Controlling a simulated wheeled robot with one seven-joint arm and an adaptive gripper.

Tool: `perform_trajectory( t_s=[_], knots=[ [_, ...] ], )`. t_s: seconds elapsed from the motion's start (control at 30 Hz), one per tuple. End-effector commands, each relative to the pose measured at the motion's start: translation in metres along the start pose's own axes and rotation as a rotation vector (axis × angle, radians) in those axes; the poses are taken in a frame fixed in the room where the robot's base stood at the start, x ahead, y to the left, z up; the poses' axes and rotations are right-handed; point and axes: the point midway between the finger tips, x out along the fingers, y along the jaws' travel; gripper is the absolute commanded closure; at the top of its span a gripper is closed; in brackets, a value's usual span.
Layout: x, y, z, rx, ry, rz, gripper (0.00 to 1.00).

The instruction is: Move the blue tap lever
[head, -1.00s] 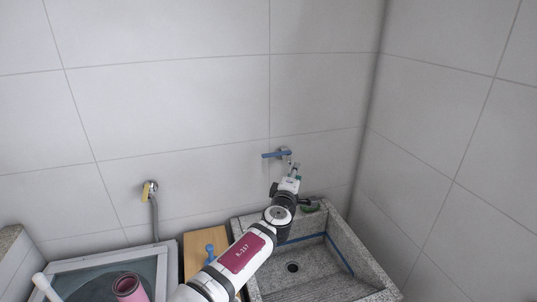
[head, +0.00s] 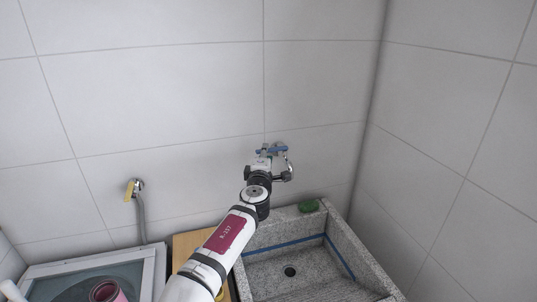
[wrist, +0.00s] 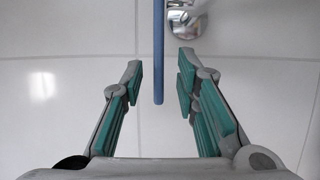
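The blue tap lever (head: 278,150) is on the wall tap above the stone sink. In the wrist view the lever (wrist: 158,60) hangs down from the top edge as a thin blue bar, its end between my fingertips. My gripper (wrist: 158,78) is open, with green-padded fingers on both sides of the lever and a gap on each side. The chrome tap body (wrist: 187,22) shows just right of the lever. In the head view my gripper (head: 263,158) is at the tap and partly hides it.
The stone sink (head: 335,235) stands below, with a green item (head: 308,206) on its back ledge. A second tap with a yellow lever (head: 130,190) and a hose is on the wall at left. The tiled right wall (head: 450,150) stands close beside the sink.

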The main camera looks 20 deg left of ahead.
Motion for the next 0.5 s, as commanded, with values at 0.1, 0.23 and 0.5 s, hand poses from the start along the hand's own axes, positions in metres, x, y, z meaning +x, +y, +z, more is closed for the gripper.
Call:
perform_trajectory(
  t_s=[0.1,0.23,0.5],
  knots=[
    [0.017,-0.002,0.000,0.002,0.000,0.000,0.72],
    [0.024,-0.001,0.000,0.001,0.000,0.000,0.72],
    [0.026,0.001,-0.001,0.000,0.000,0.000,0.72]
  ],
)
